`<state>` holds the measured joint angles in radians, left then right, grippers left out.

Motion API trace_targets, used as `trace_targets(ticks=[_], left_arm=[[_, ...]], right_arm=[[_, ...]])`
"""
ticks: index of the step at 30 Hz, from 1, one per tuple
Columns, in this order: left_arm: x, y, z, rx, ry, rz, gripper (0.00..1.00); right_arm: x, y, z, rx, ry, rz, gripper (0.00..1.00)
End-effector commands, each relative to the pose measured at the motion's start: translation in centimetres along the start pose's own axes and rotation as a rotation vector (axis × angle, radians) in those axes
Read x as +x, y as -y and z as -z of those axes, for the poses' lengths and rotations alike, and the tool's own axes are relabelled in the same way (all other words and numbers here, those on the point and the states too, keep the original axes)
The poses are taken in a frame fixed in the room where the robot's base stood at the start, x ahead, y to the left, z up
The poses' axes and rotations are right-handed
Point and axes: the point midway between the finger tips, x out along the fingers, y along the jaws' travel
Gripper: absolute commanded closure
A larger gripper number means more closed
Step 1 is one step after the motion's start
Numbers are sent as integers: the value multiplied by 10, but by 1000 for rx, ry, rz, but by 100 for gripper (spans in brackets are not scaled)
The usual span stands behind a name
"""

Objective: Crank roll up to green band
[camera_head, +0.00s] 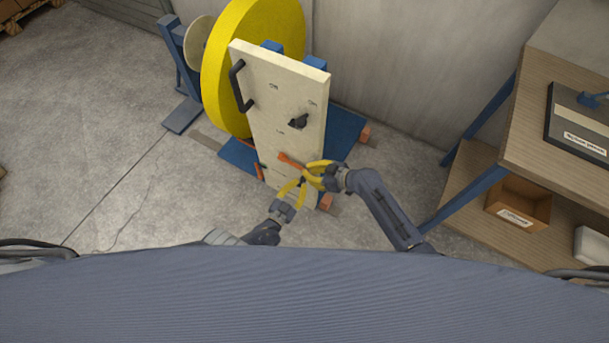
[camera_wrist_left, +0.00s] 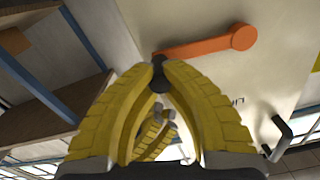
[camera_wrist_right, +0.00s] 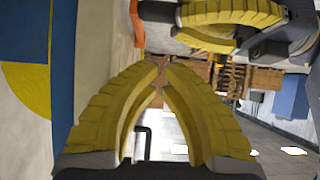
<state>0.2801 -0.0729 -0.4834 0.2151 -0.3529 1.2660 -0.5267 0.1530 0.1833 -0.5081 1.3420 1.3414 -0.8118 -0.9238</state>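The orange crank (camera_head: 291,161) sits low on the front of the beige panel (camera_head: 285,85); its arm also shows in the left wrist view (camera_wrist_left: 207,45). A black knob (camera_wrist_left: 158,75) is at the crank's outer end. My left gripper (camera_wrist_left: 160,68) has its fingertips closed around this knob. My right gripper (camera_wrist_right: 161,70) has its fingertips together or almost so, empty, just right of the left gripper in the head view. The large yellow roll (camera_head: 226,80) stands behind the panel. A small greenish mark (camera_head: 262,166) shows at the panel's lower left edge; I cannot tell if it is the band.
The panel carries a black handle (camera_head: 237,86) and a dark knob (camera_head: 299,121). A blue base (camera_head: 347,128) lies under it. A wooden workbench (camera_head: 545,130) with an open box (camera_head: 518,204) stands at the right.

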Motion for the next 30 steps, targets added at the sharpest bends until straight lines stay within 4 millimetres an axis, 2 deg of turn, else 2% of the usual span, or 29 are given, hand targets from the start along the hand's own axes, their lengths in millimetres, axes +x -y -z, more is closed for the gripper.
trace_targets(ticks=[1, 3, 10, 16, 30], left_arm=[[-6, -1, -6, 3, 17, -4, 100], [-6, -1, -6, 3, 17, -4, 100], [-7, -1, -6, 3, 17, -4, 100], [-7, -1, -7, 3, 17, -4, 100], [-7, -1, -7, 3, 18, -4, 100]], right_arm=[[10, 0, 2, 4, -2, 0, 100], [18, 0, -2, 4, 1, 0, 100], [33, 0, -18, 2, 0, 1, 100], [40, -1, -26, 1, 1, 0, 100], [42, 0, -28, 0, 0, 0, 100]])
